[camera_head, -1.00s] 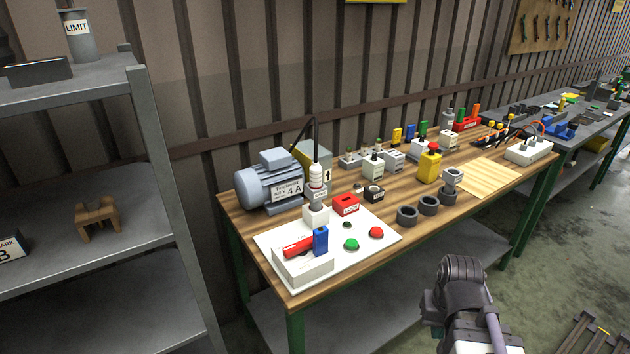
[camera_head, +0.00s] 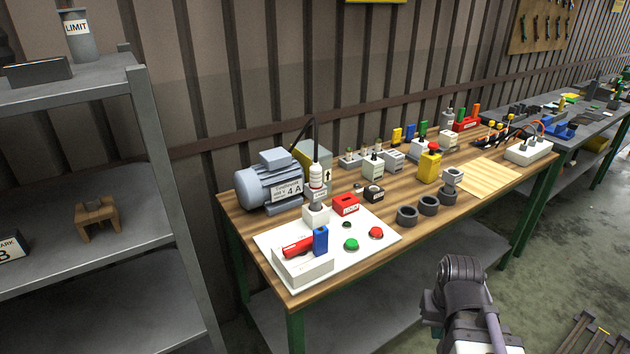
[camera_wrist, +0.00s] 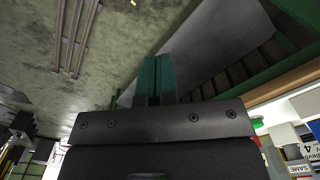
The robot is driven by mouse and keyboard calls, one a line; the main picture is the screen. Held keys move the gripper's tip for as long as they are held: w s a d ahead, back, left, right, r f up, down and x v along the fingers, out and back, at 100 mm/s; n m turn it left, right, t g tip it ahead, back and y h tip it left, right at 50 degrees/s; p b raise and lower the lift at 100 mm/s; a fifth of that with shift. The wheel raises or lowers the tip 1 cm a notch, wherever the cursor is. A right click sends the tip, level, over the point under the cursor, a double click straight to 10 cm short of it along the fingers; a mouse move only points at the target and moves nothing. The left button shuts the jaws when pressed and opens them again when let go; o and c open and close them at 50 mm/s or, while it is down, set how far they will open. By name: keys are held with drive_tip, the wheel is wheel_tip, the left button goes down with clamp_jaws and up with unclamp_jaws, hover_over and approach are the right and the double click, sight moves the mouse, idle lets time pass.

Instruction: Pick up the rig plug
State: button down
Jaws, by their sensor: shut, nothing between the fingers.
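The plug is not seen in the wrist view.
Beside the plug stand a grey motor (camera_head: 268,184), a red lockout box (camera_head: 345,204) and a red-and-blue switch piece (camera_head: 306,243). Green and red buttons sit on the board. Dark rings (camera_head: 408,215) and a yellow unit (camera_head: 428,168) are farther right. A grey shelf (camera_head: 80,85) stands left.

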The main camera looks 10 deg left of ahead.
drive_tip(key=c, duration=1.8)
unclamp_jaws()
drive_tip(key=o, duration=1.2)
